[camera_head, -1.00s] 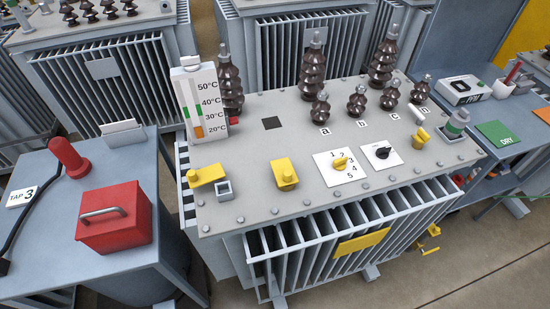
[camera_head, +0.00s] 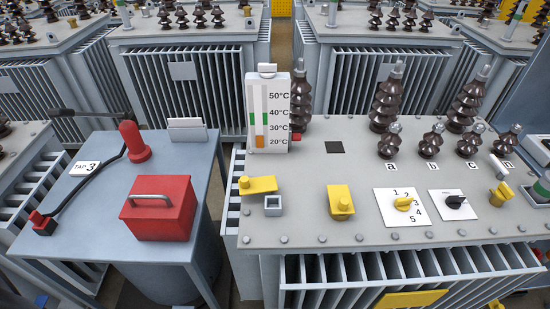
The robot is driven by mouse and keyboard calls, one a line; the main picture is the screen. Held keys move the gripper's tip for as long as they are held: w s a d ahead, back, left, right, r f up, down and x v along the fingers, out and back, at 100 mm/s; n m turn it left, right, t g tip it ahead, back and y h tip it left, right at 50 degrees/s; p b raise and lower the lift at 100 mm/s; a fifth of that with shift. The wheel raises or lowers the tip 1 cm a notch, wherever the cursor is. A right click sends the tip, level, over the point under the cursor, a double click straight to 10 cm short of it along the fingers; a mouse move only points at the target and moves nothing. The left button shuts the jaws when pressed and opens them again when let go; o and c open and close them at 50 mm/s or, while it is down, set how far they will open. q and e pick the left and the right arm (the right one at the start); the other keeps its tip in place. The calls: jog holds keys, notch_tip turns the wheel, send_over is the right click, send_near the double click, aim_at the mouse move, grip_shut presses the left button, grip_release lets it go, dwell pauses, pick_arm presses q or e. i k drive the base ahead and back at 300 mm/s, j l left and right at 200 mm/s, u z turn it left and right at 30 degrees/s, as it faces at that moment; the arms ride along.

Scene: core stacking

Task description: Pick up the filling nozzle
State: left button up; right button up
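On the grey side table at left, a red cylinder with a wide foot (camera_head: 134,142) leans slightly near the back. A black hose (camera_head: 85,188) curves from near it to a small red and black fitting (camera_head: 42,222) at the table's left edge. Which of these red parts is the filling nozzle, I cannot tell for sure. Neither of my grippers is in view.
A red box with a grey handle (camera_head: 160,208) stands right of the hose. The transformer (camera_head: 300,215) fills the right, with a temperature gauge (camera_head: 268,112), yellow handles and dark insulators. A gap separates it from the table.

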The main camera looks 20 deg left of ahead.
aim_at(40, 222)
jog(key=u, duration=2.6)
jog(key=k+j+z, duration=0.1)
jog(key=z, duration=1.7)
jog(key=u, duration=1.75)
